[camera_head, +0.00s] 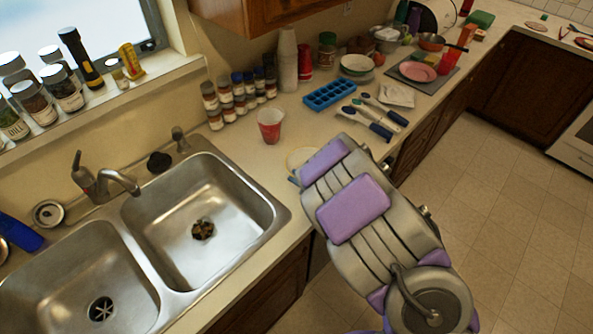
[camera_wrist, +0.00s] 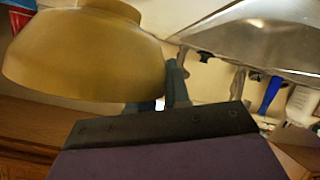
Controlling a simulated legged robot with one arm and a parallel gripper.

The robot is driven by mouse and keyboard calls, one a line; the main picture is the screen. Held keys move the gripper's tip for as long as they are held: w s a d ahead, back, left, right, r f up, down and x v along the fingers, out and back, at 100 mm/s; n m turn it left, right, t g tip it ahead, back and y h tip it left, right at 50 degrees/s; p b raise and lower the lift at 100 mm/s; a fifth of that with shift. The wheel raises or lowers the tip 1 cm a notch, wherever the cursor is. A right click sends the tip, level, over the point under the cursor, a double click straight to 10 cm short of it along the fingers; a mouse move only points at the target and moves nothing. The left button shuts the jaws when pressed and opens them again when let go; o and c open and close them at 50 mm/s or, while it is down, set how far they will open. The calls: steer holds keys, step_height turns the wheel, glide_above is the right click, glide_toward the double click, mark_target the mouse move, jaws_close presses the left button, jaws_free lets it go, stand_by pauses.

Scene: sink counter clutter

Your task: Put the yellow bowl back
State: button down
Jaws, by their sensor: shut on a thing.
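The yellow bowl (camera_wrist: 85,55) fills the left of the wrist view, close to the camera. My gripper (camera_wrist: 174,82) is shut on the bowl's edge, at the bowl's right side in that view. In the head view only a pale yellowish part of the bowl (camera_head: 296,158) shows past my arm, over the counter's front part, right of the sink. Most of the bowl is hidden there by my purple and grey arm. My gripper's tip (camera_head: 294,181) barely shows beside it. I cannot tell whether the bowl touches the counter.
A red cup (camera_head: 270,125) stands behind the bowl. The double sink (camera_head: 205,225) lies to the left. A blue ice tray (camera_head: 329,94), several utensils (camera_head: 372,122) and a white-and-green bowl (camera_head: 357,67) lie farther along the counter. Spice jars (camera_head: 240,92) line the wall.

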mark_target(293, 162)
steer(key=w, duration=0.5)
steer(key=shift+w+d+f, duration=0.15)
steer(key=shift+w+d, duration=0.25)
steer(key=shift+w+a, duration=0.2)
steer(key=shift+a, duration=0.15)
steer(key=shift+a+f, duration=0.15)
steer(key=shift+a, duration=0.1)
steer(key=shift+a+f, duration=0.2)
steer(key=shift+f, duration=0.1)
steer(key=f+b, duration=0.1)
steer(key=d+f+b, duration=0.1)
steer(key=f+b, duration=0.1)
steer(key=shift+d, duration=0.3)
steer(key=shift+r, duration=0.2)
